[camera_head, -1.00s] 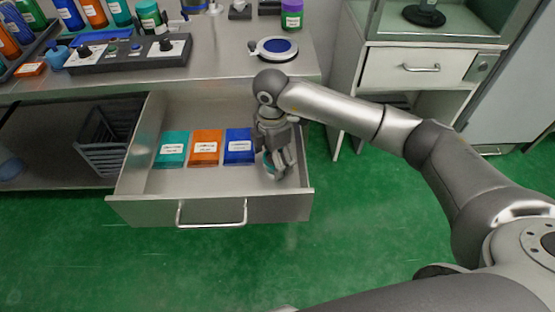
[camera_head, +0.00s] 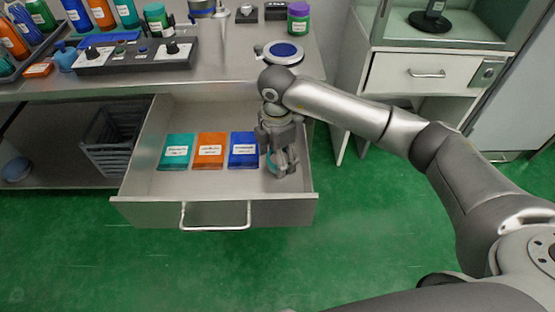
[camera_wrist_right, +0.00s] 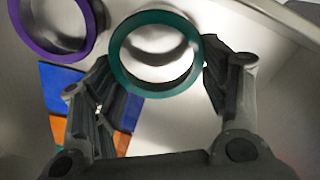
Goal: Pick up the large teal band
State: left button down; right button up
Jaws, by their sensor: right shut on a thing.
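The large teal band (camera_wrist_right: 155,90) is a ring that sits between the two fingers of my right gripper (camera_wrist_right: 158,70) in the right wrist view. The fingers press on its left and right sides. In the head view my right gripper (camera_head: 283,168) points down into the right end of the open drawer (camera_head: 160,213). Only a sliver of the teal band (camera_head: 272,166) shows beside the fingers there. A purple band (camera_wrist_right: 50,55) lies at the upper left in the wrist view, apart from the gripper. My left gripper is not in view.
Teal (camera_head: 175,152), orange (camera_head: 209,151) and blue (camera_head: 243,150) packets lie in the drawer left of my gripper. The drawer walls stand close around the gripper. The bench top above holds a control box (camera_head: 135,55), bottles and a round blue-topped dish (camera_head: 284,50).

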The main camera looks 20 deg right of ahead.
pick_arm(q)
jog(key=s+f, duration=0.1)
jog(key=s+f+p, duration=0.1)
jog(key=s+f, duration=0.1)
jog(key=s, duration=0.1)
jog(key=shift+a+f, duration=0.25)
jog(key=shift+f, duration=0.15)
pick_arm(e)
notch_tip(320, 180, up, 16)
jog(key=shift+r, duration=0.15)
